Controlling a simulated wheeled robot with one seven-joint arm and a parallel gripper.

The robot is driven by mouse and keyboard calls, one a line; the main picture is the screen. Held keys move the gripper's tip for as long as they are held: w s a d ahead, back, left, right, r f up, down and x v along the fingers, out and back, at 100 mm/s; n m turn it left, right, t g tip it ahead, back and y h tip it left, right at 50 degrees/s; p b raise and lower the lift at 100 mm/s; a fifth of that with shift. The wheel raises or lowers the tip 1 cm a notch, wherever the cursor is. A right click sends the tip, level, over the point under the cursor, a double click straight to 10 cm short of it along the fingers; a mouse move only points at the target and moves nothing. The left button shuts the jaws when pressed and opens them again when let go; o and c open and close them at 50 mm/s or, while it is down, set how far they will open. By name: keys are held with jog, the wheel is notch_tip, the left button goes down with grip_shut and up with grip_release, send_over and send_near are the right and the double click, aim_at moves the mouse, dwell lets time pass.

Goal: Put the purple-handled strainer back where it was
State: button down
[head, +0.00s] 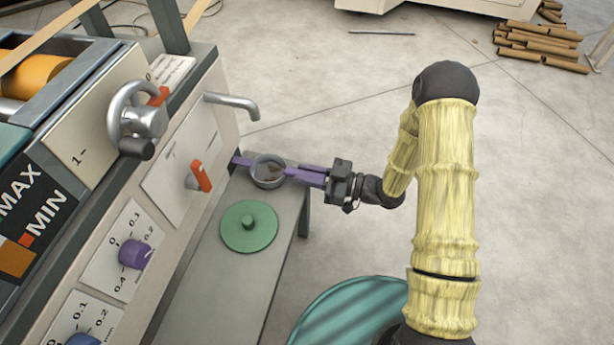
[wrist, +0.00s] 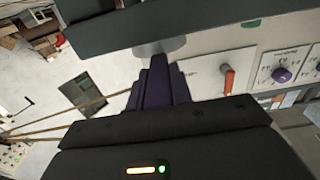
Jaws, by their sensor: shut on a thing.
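The strainer (head: 267,172) has a round grey bowl with something brown inside, a purple handle on its right and a short purple tab on its left. My gripper (head: 326,179) is shut on the purple handle from the right. The bowl is over the far end of the grey bench, below and right of the metal spout (head: 232,105). I cannot tell if it touches the bench. In the wrist view the purple handle (wrist: 160,88) runs between my dark jaws, and part of the grey bowl (wrist: 168,47) shows; the rest is hidden.
A green round lid with a knob (head: 249,228) lies on the grey bench (head: 205,285), nearer than the strainer. The machine panel, with an orange lever (head: 200,176) and purple dial (head: 135,254), stands left. A striped teal round thing (head: 350,315) is at the bottom. Floor is open beyond.

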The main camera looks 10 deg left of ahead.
jog(key=shift+f, duration=0.1)
jog(key=c, duration=1.3)
grip_release()
jog(key=shift+o, duration=0.2)
jog(key=shift+d+r, duration=0.15)
jog(key=shift+r, duration=0.05)
jog(key=s+d+p, duration=0.1)
jog(key=d+p, duration=0.3)
jog(key=d, duration=0.7)
jog(key=shift+d, duration=0.3)
jog(key=shift+w, duration=0.1)
